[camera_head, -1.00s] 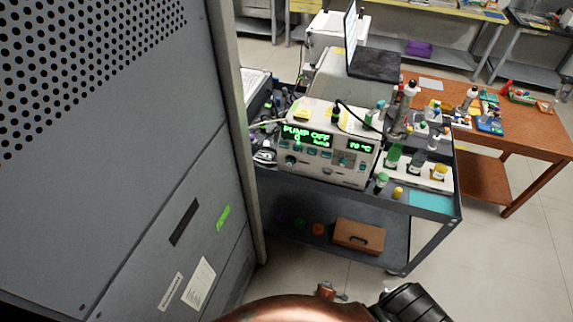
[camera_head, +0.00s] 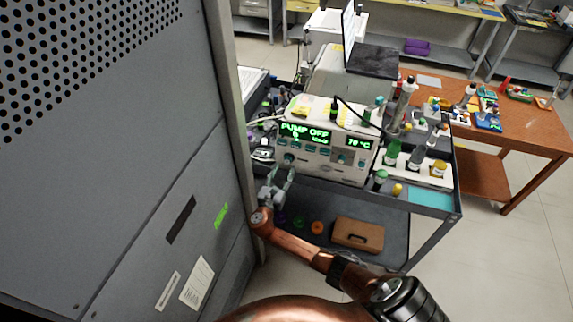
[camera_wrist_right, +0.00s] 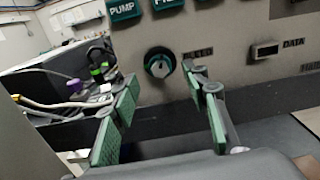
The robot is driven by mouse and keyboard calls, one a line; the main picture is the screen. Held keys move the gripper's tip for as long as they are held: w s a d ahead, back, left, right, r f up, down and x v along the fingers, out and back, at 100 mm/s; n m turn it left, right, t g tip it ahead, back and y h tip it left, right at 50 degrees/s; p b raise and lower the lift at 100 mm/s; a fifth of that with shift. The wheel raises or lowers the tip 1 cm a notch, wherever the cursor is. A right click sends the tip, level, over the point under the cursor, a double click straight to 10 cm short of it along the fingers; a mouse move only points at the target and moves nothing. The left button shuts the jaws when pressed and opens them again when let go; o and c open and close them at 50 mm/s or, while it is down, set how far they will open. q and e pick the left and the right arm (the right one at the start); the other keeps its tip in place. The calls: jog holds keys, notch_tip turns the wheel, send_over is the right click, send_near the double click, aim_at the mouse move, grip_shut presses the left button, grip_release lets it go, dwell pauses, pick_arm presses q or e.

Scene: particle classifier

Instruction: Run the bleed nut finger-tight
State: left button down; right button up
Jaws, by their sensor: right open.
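My right gripper (camera_head: 279,178) is just below and in front of the nut. In the right wrist view its green-padded fingers (camera_wrist_right: 163,100) are spread, with nothing between them; the nut lies beyond the tips. My left gripper is out of view.
A large grey perforated cabinet (camera_head: 110,140) stands close on the left of my right arm. The dark cart (camera_head: 443,205) carries the unit, bottles and cables. Its lower shelf holds a brown case (camera_head: 357,234). A wooden table (camera_head: 545,130) with parts stands right.

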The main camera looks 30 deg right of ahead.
aim_at(287, 163)
jog(key=x, duration=0.3)
jog(key=shift+w+d, duration=0.45)
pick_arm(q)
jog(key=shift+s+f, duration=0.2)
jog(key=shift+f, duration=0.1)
pick_arm(e)
grip_shut()
